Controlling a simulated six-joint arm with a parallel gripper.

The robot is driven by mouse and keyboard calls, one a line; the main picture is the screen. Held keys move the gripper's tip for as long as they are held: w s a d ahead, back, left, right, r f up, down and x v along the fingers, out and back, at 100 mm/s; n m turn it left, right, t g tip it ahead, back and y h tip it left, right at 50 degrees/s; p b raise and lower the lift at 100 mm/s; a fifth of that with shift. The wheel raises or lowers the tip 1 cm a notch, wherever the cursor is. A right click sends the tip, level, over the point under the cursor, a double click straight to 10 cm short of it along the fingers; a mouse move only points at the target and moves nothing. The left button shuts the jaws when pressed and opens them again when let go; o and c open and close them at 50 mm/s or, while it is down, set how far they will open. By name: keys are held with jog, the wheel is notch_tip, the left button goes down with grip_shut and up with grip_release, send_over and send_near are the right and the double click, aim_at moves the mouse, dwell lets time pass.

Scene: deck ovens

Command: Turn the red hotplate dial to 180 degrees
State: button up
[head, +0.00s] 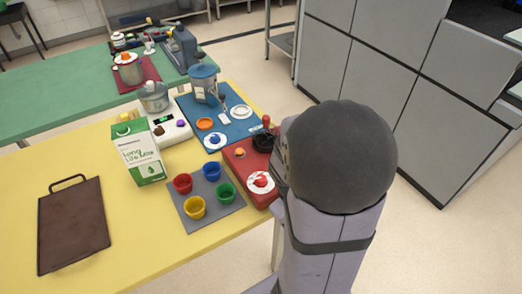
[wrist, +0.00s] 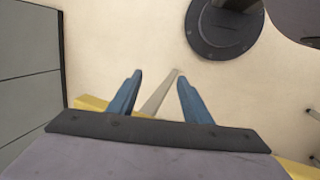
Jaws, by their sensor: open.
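The red hotplate (head: 241,161) sits at the right edge of the yellow table in the head view. It has a black burner ring toward its back and a white dial plate with a red dial (head: 261,180) at its front. I cannot read the dial's angle. My arm stands just right of the hotplate and hides part of its right side. My gripper (wrist: 156,75) shows in the wrist view with two blue fingers apart and nothing between them. It points toward the pale floor; the dial is not in that view. The fingers are hidden in the head view.
A blue board (head: 238,128) with a blue dial lies behind the hotplate. A grey mat (head: 191,223) with several coloured cups is to its left. A milk carton (head: 139,158), a white scale-like device (head: 172,135) and a brown tray (head: 73,228) stand farther left.

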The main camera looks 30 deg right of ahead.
jog(key=w+a+r+y+p, duration=0.1)
jog(key=a+r+p, duration=0.5)
jog(key=r+p, duration=0.35)
jog(key=w+a+r+t+y+p, duration=0.1)
jog(key=a+r+p, duration=0.4)
jog(key=r+p, duration=0.45)
jog(key=w+a+r+y+p, duration=0.1)
jog(key=a+r+p, duration=0.55)
jog(key=r, duration=0.55)
jog(key=d+f+m+g+y+b, duration=0.1)
jog(key=d+f+m+b, duration=0.1)
jog(key=d+f, duration=0.3)
jog(key=d+f+m+g+b, duration=0.2)
jog(key=d+f+m+b, duration=0.1)
jog(key=f, duration=0.5)
jog(key=w+d+m+t, duration=0.1)
jog(key=w, duration=0.2)
jog(key=w+d+m+t, duration=0.1)
jog(key=w, duration=0.2)
jog(key=w+d+m+h, duration=0.1)
jog(key=w, duration=0.2)
jog(key=shift+w+d+t, duration=0.15)
jog(key=shift+d+t, duration=0.15)
jog(key=shift+t, duration=0.1)
jog(key=shift+w+m, duration=0.25)
jog(key=shift+m, duration=0.65)
jog(key=shift+f, duration=0.1)
